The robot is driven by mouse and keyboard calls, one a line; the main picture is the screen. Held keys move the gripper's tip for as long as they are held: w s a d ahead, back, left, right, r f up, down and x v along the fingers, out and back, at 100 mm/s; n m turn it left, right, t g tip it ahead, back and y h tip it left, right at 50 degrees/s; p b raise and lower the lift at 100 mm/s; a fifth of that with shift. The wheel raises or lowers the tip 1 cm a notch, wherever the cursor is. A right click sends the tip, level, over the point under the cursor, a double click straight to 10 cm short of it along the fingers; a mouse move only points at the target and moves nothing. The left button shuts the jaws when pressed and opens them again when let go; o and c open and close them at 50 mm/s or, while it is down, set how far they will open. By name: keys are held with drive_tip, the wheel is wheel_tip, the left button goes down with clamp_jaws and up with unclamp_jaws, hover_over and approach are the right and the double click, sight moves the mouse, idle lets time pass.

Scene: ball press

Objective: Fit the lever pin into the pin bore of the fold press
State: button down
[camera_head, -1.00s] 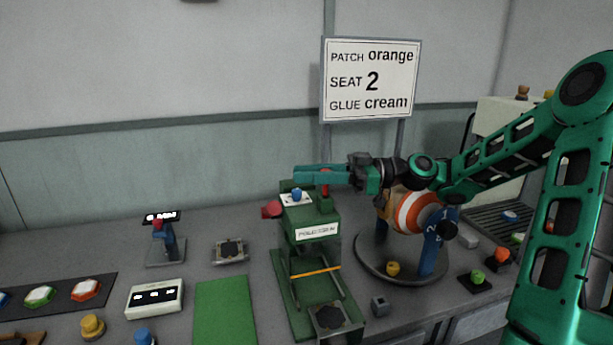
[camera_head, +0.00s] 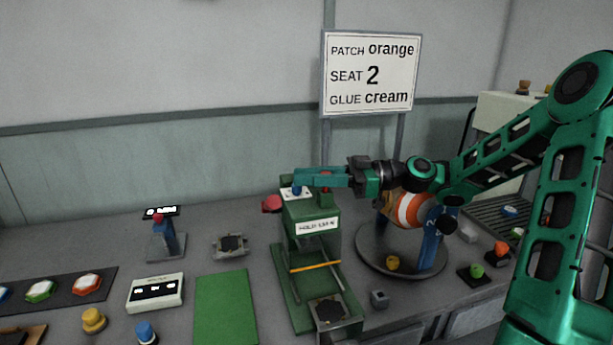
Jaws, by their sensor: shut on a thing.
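The fold press (camera_head: 315,250) is a green upright machine with a white label on its front, standing at the centre of the bench. My gripper (camera_head: 303,178) reaches in from the right over the press top, with its teal fingers level and shut. The lever pin between them is mostly hidden by the fingers. A blue piece (camera_head: 297,190) shows just below the fingertips, over a white plate on the press top. I cannot tell whether it is held or part of the press. Red shows near a green post (camera_head: 326,199) under the fingers. The pin bore cannot be made out.
A red knob (camera_head: 271,203) sticks out left of the press. A striped orange and white ball (camera_head: 410,209) sits in a blue stand (camera_head: 436,245) to the right. A green mat (camera_head: 225,308) and a white box (camera_head: 155,292) lie left. A sign (camera_head: 371,75) stands behind.

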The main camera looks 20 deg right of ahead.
drive_tip(key=shift+s+f, duration=0.25)
drive_tip(key=shift+f, duration=0.6)
drive_tip(key=c, duration=1.5)
unclamp_jaws()
drive_tip(key=shift+d, duration=0.15)
